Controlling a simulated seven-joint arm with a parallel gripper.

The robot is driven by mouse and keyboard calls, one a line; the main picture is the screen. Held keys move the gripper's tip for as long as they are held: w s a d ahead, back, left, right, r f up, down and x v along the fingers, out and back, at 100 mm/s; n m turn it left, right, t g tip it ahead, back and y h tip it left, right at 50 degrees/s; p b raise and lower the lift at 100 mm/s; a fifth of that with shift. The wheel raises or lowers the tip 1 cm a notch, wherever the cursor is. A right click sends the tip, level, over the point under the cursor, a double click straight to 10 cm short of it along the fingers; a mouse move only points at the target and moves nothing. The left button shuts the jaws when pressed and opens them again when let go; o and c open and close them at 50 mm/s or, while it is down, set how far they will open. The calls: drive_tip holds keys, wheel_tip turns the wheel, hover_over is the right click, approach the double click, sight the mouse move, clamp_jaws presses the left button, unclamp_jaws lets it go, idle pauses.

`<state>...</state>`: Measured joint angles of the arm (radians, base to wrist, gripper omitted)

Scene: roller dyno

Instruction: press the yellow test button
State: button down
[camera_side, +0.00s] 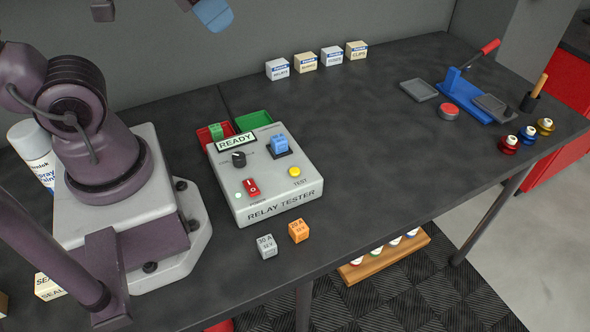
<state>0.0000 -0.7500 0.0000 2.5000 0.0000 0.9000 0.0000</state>
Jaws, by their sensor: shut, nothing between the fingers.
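The yellow test button (294,171) is on the right side of the sloped top of the grey relay tester (282,203), above the word TEST. A blue relay (279,144) sits in the socket on the tester's top. A sign reading READY (236,143) stands at the tester's back left. A red rocker switch (251,187) and a black knob (239,159) are on the left of the panel. My gripper (212,13) shows only in part at the top edge, with bluish tips, shut and empty. It is high above the table, well apart from the button.
An orange cube (299,231) and a grey cube (267,246) lie in front of the tester. Red (207,140) and green (253,120) bins stand behind it. Several small boxes line the back. A blue lever press (463,97) is far right. The table's middle right is clear.

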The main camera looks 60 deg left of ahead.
drive_tip(key=n+g+h, duration=0.4)
drive_tip(key=n+h, duration=0.5)
drive_tip(key=n, duration=2)
hover_over(296, 168)
wheel_tip(296, 168, down, 18)
drive_tip(key=shift+f, duration=0.1)
drive_tip(key=shift+f, duration=4.35)
